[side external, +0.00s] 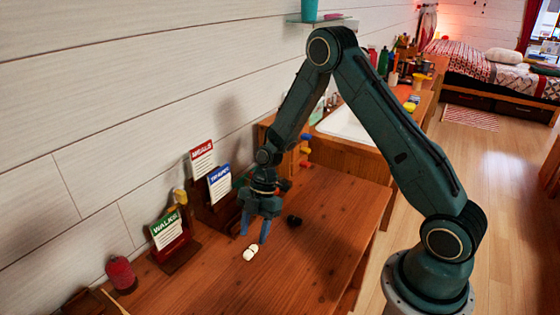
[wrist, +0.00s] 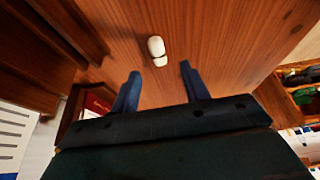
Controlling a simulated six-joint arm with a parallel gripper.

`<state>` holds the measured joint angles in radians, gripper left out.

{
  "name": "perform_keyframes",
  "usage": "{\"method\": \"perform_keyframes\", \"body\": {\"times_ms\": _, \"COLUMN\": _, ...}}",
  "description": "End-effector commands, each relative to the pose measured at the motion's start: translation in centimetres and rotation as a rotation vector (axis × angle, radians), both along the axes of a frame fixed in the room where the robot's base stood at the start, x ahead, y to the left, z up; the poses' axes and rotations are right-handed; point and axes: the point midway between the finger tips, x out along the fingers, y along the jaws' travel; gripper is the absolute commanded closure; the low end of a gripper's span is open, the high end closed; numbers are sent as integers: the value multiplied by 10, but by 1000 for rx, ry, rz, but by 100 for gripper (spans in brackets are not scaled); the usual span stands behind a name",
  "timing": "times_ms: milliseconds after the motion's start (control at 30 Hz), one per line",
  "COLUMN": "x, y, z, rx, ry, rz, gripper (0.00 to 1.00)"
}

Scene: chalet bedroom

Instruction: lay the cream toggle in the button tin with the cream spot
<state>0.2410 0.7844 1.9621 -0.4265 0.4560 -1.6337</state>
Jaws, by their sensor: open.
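The cream toggle (side external: 251,254) lies on the brown wooden tabletop, just in front of my gripper in the side view. It is a small, rounded, whitish piece with a dark line across it. In the wrist view the toggle (wrist: 156,50) shows just beyond the fingertips, roughly in line with the gap between them. My gripper (side external: 254,234) points down with its blue fingers apart and nothing between them; it also shows in the wrist view (wrist: 160,72). I cannot make out a button tin with a cream spot in either view.
A small dark object (side external: 294,220) lies right of my gripper. Card stands labelled WALKS (side external: 167,230), MEALS (side external: 203,158) and a blue one (side external: 220,183) line the wall side. A red cylinder (side external: 121,275) stands at left. The tabletop's right part is clear.

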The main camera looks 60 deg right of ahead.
Motion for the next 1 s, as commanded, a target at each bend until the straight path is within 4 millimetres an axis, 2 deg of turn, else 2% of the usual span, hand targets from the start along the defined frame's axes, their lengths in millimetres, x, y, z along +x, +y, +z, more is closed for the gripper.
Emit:
{"method": "perform_keyframes", "body": {"times_ms": 500, "x": 1, "y": 16, "z": -44, "rx": 0, "ry": 1, "rz": 1, "gripper": 55}}
{"method": "perform_keyframes", "body": {"times_ms": 1000, "x": 1, "y": 17, "z": -47, "rx": 0, "ry": -1, "rz": 0, "gripper": 55}}
